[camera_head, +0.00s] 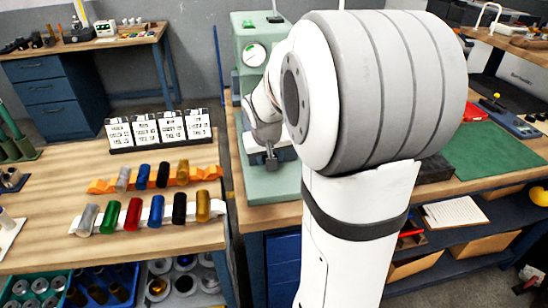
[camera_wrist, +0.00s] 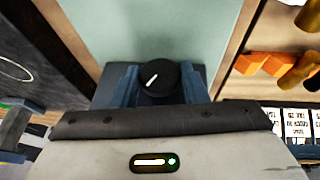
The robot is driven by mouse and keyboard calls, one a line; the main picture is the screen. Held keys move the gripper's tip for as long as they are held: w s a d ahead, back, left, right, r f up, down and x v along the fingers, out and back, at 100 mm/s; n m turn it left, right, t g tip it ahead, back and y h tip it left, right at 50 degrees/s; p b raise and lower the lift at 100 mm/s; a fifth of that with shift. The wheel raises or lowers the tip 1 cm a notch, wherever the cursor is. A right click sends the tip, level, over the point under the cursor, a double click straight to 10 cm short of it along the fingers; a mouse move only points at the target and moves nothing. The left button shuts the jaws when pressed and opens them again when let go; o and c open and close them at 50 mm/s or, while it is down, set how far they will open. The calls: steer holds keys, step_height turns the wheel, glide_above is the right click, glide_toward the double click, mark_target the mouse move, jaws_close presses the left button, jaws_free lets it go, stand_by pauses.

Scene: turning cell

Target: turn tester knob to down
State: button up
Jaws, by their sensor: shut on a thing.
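The tester (camera_head: 262,186) is a pale green machine standing on the bench, partly hidden behind my arm in the head view. Its pale green surface (camera_wrist: 155,35) fills the middle of the wrist view. The black round knob (camera_wrist: 170,78) has a white mark that runs slanted, between lower left and upper right in that view. My gripper (camera_wrist: 158,84) is shut on the knob, with one blue-grey finger on each side. In the head view my gripper (camera_head: 271,160) is small and low at the tester's front, and the knob cannot be made out there.
On the left table (camera_head: 60,200), coloured cylinders lie in an orange rack (camera_head: 100,187) and a white rack (camera_head: 158,222). A row of white labelled boxes (camera_head: 160,129) stands behind them. A green mat (camera_head: 490,150) and a clipboard (camera_head: 455,212) lie to the right of my arm.

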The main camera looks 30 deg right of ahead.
steer(key=h+b, duration=0.1)
steer(key=b, duration=0.1)
steer(key=h+b, duration=0.1)
steer(key=shift+w+a+f+b, duration=0.1)
steer(key=shift+a+f+b, duration=0.1)
steer(key=shift+f+b, duration=0.2)
steer(key=h+b, duration=0.1)
steer(key=b, duration=0.1)
steer(key=shift+n+g+b, duration=0.3)
steer(key=shift+g+b, duration=0.05)
steer(key=shift+g, duration=0.05)
steer(key=h+b, duration=0.1)
steer(key=b, duration=0.1)
steer(key=h+b, duration=0.1)
steer(key=shift+a+r+n+h+b, duration=0.1)
steer(key=shift+r+n+h+b, duration=0.1)
steer(key=shift+n+h+b, duration=0.15)
steer(key=shift+g, duration=0.3)
steer(key=o, duration=0.9)
steer(key=shift+o, duration=0.2)
steer(key=shift+r, duration=0.1)
